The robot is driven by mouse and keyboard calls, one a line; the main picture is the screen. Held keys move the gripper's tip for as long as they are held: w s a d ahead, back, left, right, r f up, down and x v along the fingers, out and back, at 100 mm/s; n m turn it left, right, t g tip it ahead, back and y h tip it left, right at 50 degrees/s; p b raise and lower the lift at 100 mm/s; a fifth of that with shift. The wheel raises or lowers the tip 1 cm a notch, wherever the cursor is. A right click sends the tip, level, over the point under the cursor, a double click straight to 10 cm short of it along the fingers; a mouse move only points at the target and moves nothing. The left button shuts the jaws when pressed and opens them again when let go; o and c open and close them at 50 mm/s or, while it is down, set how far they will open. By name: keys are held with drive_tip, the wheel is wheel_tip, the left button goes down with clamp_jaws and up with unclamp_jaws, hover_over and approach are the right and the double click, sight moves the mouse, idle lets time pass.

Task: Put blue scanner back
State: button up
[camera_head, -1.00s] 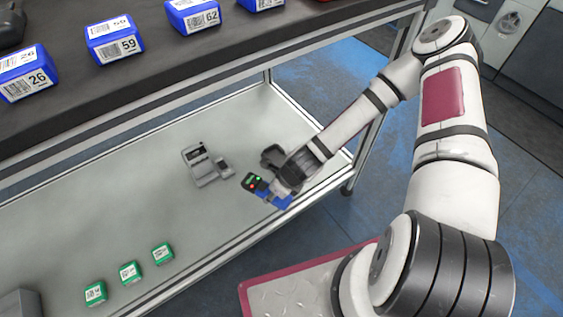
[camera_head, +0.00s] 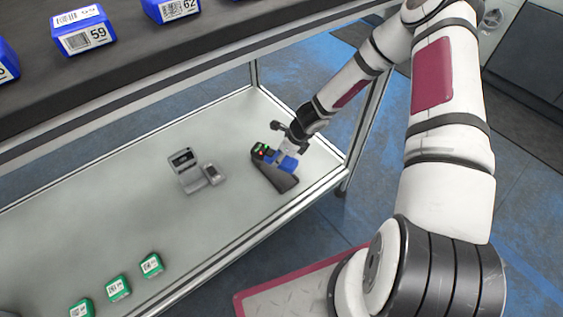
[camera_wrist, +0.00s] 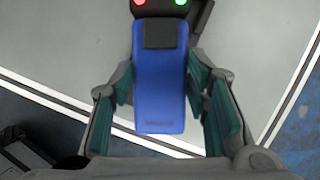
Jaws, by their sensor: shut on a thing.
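The blue scanner (camera_head: 287,163), with a black head carrying green and red lights, is at the right end of the lower shelf. My gripper (camera_head: 289,148) is shut on it, reaching in from behind. In the wrist view the scanner (camera_wrist: 160,95) lies between the two teal-padded fingers of my gripper (camera_wrist: 161,80), its head pointing away. A dark grey wedge-shaped base (camera_head: 275,179) shows just below the scanner in the head view. I cannot tell whether the scanner touches it.
A grey device (camera_head: 186,172) with a small screen part stands left of the scanner. Several green boxes (camera_head: 118,288) sit at the shelf's front left. The upper shelf (camera_head: 150,75) holds blue boxes (camera_head: 83,30). A metal post (camera_head: 362,130) stands right of the scanner.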

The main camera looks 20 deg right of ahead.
drive_tip(key=shift+w+d+f+b, duration=0.15)
drive_tip(key=shift+f+b, duration=1)
drive_tip(key=shift+f, duration=0.6)
drive_tip(key=shift+f, duration=0.1)
drive_tip(key=shift+f, duration=0.35)
drive_tip(key=o, duration=1.4)
drive_tip(key=shift+c, duration=0.2)
drive_tip(key=shift+r, duration=0.35)
drive_tip(key=p+v, duration=0.5)
drive_tip(key=v, duration=0.7)
drive_tip(key=shift+r, duration=0.1)
